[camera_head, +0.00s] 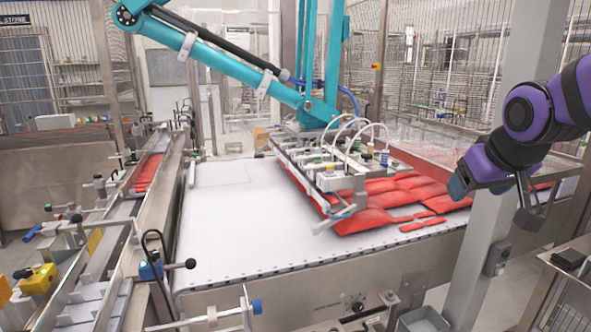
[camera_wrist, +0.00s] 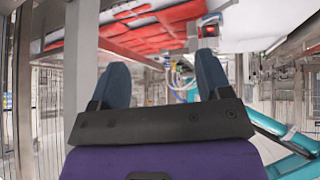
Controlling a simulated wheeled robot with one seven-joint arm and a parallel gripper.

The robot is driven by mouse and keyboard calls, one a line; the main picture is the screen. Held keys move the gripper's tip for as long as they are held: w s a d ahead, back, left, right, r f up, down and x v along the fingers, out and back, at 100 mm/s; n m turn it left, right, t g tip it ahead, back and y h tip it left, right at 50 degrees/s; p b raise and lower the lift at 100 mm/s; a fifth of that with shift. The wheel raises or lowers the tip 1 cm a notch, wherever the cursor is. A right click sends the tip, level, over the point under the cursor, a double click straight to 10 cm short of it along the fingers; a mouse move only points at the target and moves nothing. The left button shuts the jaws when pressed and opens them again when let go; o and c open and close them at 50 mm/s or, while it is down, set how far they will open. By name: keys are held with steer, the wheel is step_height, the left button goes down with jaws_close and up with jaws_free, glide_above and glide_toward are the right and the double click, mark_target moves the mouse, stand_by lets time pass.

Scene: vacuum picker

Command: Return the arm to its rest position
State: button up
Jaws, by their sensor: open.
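My purple arm (camera_head: 535,112) is folded at the right of the head view, in front of a grey post. My gripper (camera_head: 537,184) is small and partly unclear there, beside the post and apart from the conveyor. In the wrist view my gripper (camera_wrist: 161,70) shows two dark blue-grey fingers spread apart, with nothing between them. The red packs (camera_wrist: 150,25) appear beyond the fingers, near the top of that view.
Red packs (camera_head: 405,195) lie on the white conveyor (camera_head: 235,230) under a teal-armed vacuum picker (camera_head: 235,62). A grey post (camera_head: 487,245) stands close to my arm. A metal-edged table (camera_head: 565,262) is at lower right. The conveyor's left half is clear.

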steer(key=s+a+m+g, duration=0.1)
steer(key=s+g, duration=0.1)
steer(key=s, duration=1.5)
steer(key=shift+r+y, duration=0.35)
steer(key=shift+y, duration=0.05)
